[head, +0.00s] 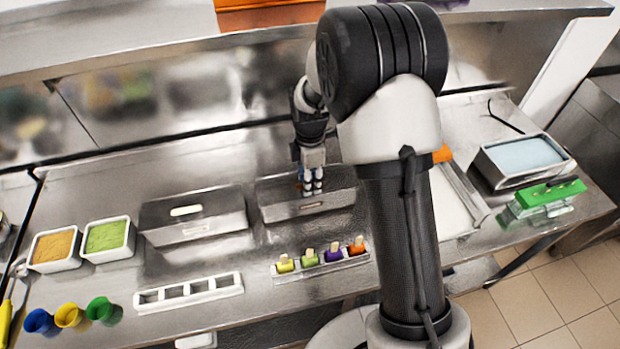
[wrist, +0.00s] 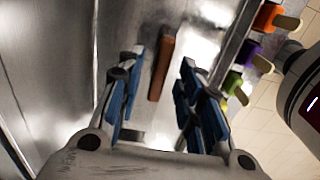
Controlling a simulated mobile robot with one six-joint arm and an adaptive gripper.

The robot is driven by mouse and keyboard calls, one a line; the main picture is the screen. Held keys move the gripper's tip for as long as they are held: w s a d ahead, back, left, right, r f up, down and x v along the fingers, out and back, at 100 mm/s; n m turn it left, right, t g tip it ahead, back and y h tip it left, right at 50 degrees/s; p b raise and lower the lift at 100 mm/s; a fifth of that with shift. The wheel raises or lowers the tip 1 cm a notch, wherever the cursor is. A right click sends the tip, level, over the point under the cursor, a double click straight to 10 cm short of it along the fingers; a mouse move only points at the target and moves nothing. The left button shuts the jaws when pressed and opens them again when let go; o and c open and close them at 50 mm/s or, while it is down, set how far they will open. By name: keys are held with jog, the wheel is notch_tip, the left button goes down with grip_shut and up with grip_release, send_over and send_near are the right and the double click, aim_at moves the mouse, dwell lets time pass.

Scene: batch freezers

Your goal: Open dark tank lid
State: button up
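Two metal tanks are set in the steel counter in the head view. The right tank (head: 340,201) has a dark mark low on its front side. My gripper (head: 312,190) points down over this tank and hides part of it. In the wrist view my gripper (wrist: 160,95) is open, with its blue-padded fingers wide apart. A brown bar-shaped handle (wrist: 161,66) on a shiny metal surface shows between and ahead of the fingers. It appears untouched. The left tank (head: 215,228) carries a pale handle (head: 185,211).
Several colored popsicles stand in a holder (head: 322,267) in front of the right tank; its edge also shows in the wrist view. An empty white mold (head: 188,293) lies to its left. Orange (head: 54,247) and green (head: 107,237) filled tubs stand farther left. A shelf (head: 130,45) runs above.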

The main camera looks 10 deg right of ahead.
jog(key=shift+c, duration=0.5)
grip_shut()
